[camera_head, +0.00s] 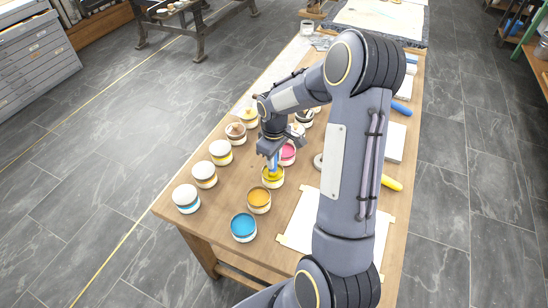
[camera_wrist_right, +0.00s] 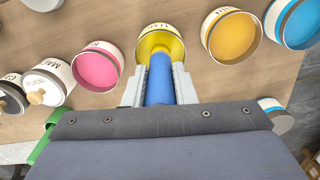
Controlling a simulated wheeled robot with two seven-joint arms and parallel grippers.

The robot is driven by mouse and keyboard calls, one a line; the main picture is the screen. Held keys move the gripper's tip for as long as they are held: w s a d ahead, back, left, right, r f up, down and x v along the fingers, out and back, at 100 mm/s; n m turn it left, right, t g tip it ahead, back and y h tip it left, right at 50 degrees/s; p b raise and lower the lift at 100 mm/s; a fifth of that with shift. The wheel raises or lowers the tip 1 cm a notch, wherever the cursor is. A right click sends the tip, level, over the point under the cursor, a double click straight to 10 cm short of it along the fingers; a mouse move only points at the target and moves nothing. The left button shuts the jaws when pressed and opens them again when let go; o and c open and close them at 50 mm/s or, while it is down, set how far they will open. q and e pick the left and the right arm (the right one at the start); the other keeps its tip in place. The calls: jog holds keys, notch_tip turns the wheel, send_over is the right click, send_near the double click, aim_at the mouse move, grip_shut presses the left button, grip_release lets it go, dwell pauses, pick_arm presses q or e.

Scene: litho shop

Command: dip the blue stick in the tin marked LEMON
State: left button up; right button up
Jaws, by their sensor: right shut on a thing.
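My right gripper (camera_head: 272,152) is shut on the blue stick (camera_head: 274,164), which points down. In the right wrist view the stick (camera_wrist_right: 160,78) lies between the two fingers (camera_wrist_right: 160,92). The lower end of the stick is at the mouth of an open tin of yellow paint (camera_head: 273,181). In the right wrist view this yellow tin (camera_wrist_right: 160,38) sits straight beyond the stick, and its partly readable label seems to begin LEM. I cannot tell how deep the tip is or whether it touches the paint. My left gripper is not in view.
An open orange tin (camera_head: 259,200) and an open blue tin (camera_head: 243,228) stand on the near side; a pink tin (camera_head: 287,154) stands just beyond. White-lidded tins (camera_head: 204,175) line the left edge of the wooden table (camera_head: 225,195). A white sheet (camera_head: 303,220) lies at right.

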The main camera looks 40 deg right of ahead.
jog(key=shift+r+p, duration=2.5)
jog(key=shift+r, duration=0.95)
